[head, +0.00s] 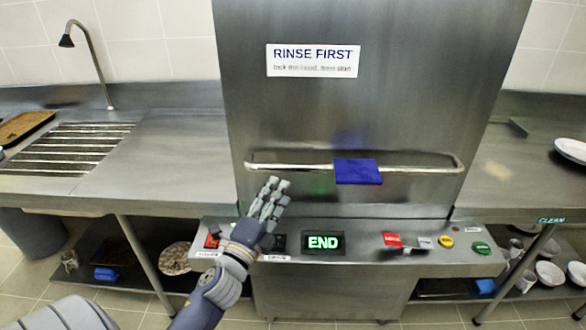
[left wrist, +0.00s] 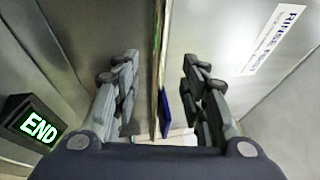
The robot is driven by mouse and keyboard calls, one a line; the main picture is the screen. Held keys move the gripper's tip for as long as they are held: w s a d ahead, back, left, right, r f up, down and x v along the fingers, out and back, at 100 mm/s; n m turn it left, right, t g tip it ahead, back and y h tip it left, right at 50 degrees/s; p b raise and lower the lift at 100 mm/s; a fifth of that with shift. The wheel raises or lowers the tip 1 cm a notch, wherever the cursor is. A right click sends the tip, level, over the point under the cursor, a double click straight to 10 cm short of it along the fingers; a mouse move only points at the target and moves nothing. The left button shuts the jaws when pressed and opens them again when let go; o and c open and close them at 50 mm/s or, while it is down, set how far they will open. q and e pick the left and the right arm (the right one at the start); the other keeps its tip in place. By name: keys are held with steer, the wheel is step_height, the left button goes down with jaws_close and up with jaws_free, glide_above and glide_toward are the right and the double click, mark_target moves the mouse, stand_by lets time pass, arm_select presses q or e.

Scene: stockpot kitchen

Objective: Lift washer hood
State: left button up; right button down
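The washer hood (head: 420,110) is a large steel box, down on the machine, with a "RINSE FIRST" label (head: 313,60). A horizontal bar handle (head: 425,170) crosses its lower front, with a blue piece (head: 358,171) at its middle. My left gripper (head: 278,184) is just below the left part of the handle, pointing up at it. In the left wrist view my left gripper (left wrist: 160,60) has its fingers spread apart, with the handle (left wrist: 158,45) running between them. I cannot tell whether they touch it. My right gripper is not in view.
The control panel below the hood has a lit "END" display (head: 323,242), a red button (head: 392,240) and a green button (head: 481,248). A counter with a drainer (head: 68,148) and faucet (head: 84,50) is left. A plate (head: 571,150) lies on the right counter.

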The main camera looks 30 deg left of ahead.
mark_target(292, 171)
arm_select(q)
steer(key=p+x, duration=0.2)
steer(key=x, duration=0.8)
steer(key=shift+f, duration=0.1)
jaws_close()
